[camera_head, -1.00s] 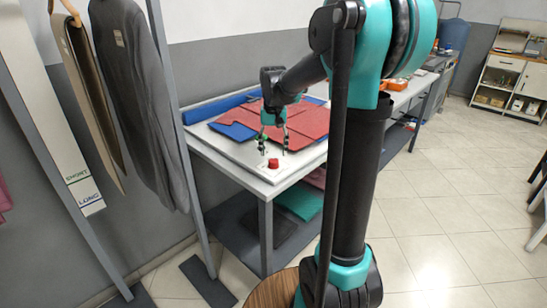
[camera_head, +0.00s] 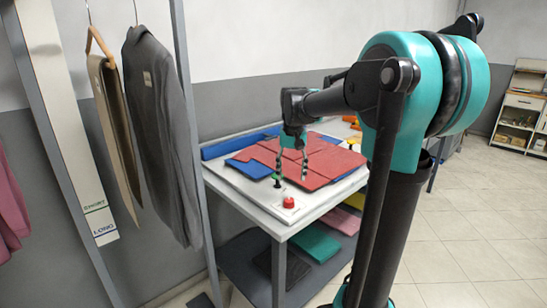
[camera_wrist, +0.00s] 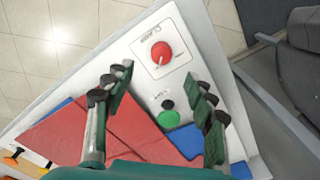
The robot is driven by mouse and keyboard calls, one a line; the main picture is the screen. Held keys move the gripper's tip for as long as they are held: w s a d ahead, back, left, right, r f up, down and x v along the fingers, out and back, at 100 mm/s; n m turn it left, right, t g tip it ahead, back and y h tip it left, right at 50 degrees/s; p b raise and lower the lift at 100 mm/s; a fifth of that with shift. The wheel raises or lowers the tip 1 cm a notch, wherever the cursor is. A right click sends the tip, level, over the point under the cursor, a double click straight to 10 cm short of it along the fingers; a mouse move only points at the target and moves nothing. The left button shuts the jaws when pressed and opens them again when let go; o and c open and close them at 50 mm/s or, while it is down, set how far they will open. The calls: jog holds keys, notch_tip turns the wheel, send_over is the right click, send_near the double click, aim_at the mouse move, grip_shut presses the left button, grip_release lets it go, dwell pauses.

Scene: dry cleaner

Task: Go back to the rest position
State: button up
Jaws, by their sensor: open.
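My gripper (camera_head: 291,178) hangs over the front part of a white table (camera_head: 228,192) in the head view, fingers pointing down. Its fingers are apart with nothing between them. In the wrist view my gripper (camera_wrist: 158,98) is open above the table, with a red knob (camera_wrist: 161,52) and a green button (camera_wrist: 168,118) below and between the fingers. The red knob also shows in the head view (camera_head: 288,202) near the table's front corner. A folded red cloth (camera_head: 320,160) lies on the table behind the gripper.
Blue cloth (camera_head: 250,168) lies beside the red one. A dark jacket (camera_head: 160,130) and a beige garment (camera_head: 115,130) hang left of the table by a grey post (camera_head: 187,120). A lower shelf (camera_head: 245,255) holds folded cloths. Tiled floor (camera_head: 470,230) is clear at right.

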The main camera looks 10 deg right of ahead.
jog(key=s+d+f+n+t, duration=0.1)
jog(key=s+d+f+t, duration=0.1)
jog(key=s+f, duration=0.8)
jog(key=s+d+f+t, duration=0.1)
jog(key=s+f+t, duration=0.1)
jog(key=s+f, duration=0.7)
jog(key=shift+s+d+f+n, duration=0.35)
jog(key=shift+s+n, duration=0.05)
jog(key=shift+s, duration=0.75)
jog(key=shift+c, duration=0.4)
